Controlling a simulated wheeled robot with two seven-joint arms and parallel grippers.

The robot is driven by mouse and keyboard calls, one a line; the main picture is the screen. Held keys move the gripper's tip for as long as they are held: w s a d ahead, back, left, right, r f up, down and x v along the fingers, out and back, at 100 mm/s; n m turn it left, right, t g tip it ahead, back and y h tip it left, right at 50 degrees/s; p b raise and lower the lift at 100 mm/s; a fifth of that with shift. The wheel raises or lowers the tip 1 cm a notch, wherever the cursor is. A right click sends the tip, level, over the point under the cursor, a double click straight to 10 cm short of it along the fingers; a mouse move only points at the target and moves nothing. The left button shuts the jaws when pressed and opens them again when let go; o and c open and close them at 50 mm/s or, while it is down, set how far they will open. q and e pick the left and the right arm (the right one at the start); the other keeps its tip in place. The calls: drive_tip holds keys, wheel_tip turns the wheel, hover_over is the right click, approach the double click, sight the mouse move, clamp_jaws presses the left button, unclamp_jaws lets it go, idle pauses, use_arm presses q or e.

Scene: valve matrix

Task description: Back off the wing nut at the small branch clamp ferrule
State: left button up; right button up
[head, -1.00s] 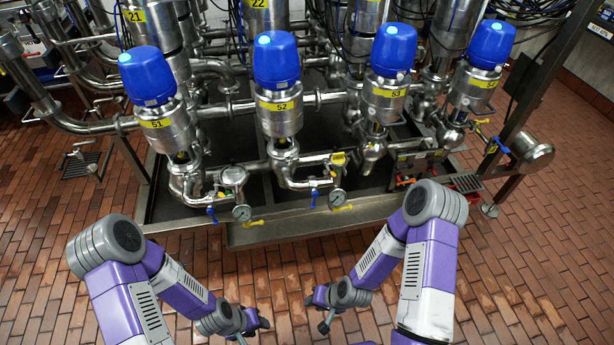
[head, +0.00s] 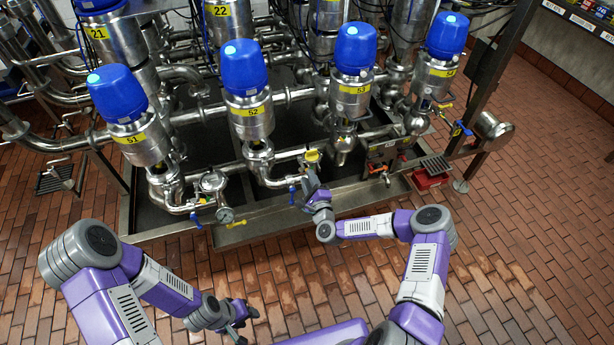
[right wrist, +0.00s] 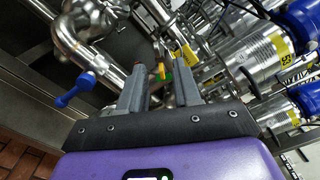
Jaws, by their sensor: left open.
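My right gripper (head: 312,186) is at the front of the pipework below the valve marked 52, near a yellow part (head: 312,156) and a blue handle (head: 292,196). In the right wrist view its two fingers (right wrist: 160,80) are apart, with no object clearly held. A small orange and green part (right wrist: 162,73) shows beyond and between the fingertips. A blue handle (right wrist: 75,88) on a steel pipe is left of them. I cannot make out the wing nut or the small branch ferrule for certain. My left gripper (head: 238,318) is open and empty, low over the floor.
Blue-capped valves stand in a row, including valve 51 (head: 118,95) and valve 53 (head: 355,50). A pressure gauge (head: 225,215) and yellow handle (head: 237,223) are at the left front. The steel tray rim (head: 265,218) runs below. The brick floor (head: 530,240) is clear at right.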

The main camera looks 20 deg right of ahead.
drive_tip(key=shift+w, duration=1)
drive_tip(key=shift+c, duration=0.2)
clamp_jaws()
